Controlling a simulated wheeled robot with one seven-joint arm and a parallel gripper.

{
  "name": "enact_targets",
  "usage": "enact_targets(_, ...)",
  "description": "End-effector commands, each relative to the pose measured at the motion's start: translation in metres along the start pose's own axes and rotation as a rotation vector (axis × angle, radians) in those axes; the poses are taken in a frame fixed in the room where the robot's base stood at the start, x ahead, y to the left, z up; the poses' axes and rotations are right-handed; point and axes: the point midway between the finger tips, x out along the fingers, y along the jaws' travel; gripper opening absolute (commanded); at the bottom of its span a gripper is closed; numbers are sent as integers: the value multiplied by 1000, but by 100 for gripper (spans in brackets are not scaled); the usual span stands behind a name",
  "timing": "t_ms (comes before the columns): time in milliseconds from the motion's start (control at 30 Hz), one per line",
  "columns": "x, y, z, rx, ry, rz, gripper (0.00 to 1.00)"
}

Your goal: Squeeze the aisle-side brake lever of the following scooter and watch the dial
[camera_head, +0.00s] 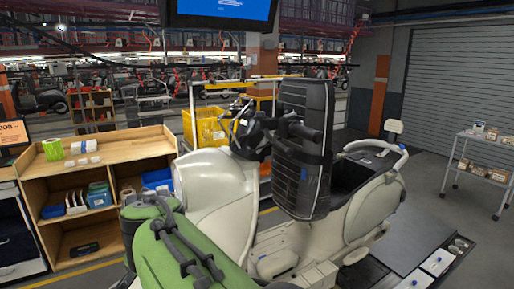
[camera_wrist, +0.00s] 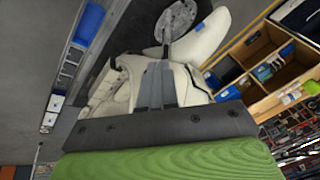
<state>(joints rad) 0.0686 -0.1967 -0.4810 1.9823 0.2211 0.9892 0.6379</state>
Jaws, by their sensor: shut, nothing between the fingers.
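A cream scooter (camera_head: 215,195) stands in the middle of the head view, with its dark seat (camera_head: 362,175) to the right. Its dark handlebar area (camera_head: 250,135) shows above the front panel. The separate brake levers and the dial face cannot be made out. In the wrist view, pale scooter bodywork (camera_wrist: 205,40) lies beyond my gripper (camera_wrist: 156,64). Its two grey fingers are together, with nothing seen between them. I cannot tell whether they touch the bodywork. I cannot pick out the fingers in the head view.
A green form with dark strands (camera_head: 170,250) fills the lower left foreground. A tall black ribbed form (camera_head: 303,165) blocks part of the scooter. A wooden shelf (camera_head: 100,165) stands left, yellow crates (camera_head: 212,128) behind. A wheeled cart (camera_head: 480,160) stands right, with open floor before the shutter.

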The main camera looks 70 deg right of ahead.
Motion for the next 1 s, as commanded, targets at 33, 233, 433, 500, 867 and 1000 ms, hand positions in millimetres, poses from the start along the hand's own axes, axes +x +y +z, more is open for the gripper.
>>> enact_targets(33,1,3,-18,98,22,34,0)
enact_targets(233,0,34,-106,620,205,196,0)
enact_targets(433,-44,83,-201,1260,678,318,0)
enact_targets(500,-70,90,-225,1434,898,302,0)
enact_targets(867,-158,33,-263,1714,1712,-127,0)
enact_targets(1000,-160,29,-263,1717,1743,-163,0)
